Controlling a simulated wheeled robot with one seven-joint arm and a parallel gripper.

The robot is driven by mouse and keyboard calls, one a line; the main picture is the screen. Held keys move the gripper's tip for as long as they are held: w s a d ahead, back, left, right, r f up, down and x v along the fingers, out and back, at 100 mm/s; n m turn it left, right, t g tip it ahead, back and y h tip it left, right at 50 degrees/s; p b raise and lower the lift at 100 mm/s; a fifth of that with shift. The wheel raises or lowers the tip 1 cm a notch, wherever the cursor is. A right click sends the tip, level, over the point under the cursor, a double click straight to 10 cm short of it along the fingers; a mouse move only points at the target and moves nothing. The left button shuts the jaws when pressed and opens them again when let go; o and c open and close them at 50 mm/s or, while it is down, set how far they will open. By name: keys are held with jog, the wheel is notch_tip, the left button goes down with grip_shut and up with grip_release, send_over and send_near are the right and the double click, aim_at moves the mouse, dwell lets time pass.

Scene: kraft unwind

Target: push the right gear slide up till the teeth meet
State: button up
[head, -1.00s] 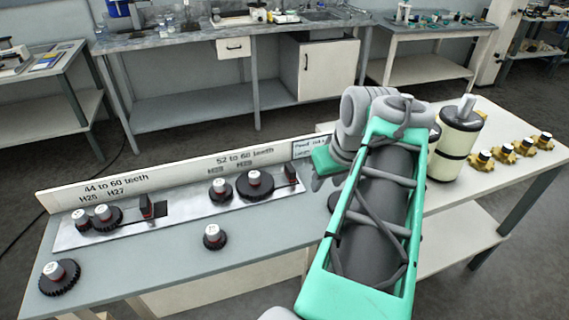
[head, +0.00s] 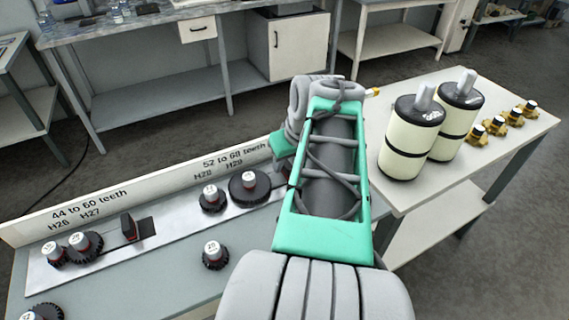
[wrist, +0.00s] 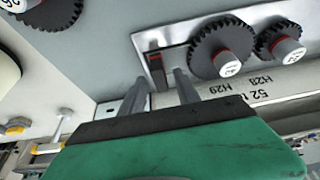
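The right gear slide's upright dark handle with a red edge (wrist: 158,60) stands at the end of its slot in the metal plate in the wrist view. My gripper (wrist: 161,80) has its two grey fingers apart, with the handle just beyond and between the tips. I cannot tell whether they touch it. The large dark gear (wrist: 222,50) is beside the handle, and a smaller gear (wrist: 275,42) is past it. The gears look very close; I cannot tell if their teeth meet. In the head view the large gear (head: 249,187) and small gear (head: 212,198) show, but my arm hides the handle and fingertips.
The left station has two gears (head: 82,246) and its own slide handle (head: 128,228). A loose gear (head: 215,256) lies in front of the plate. A low labelled board (head: 150,190) runs behind. Cream cylinders (head: 405,140) and several brass fittings (head: 497,126) stand on the right table.

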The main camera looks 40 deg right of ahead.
jog(key=shift+x, duration=0.9)
grip_shut()
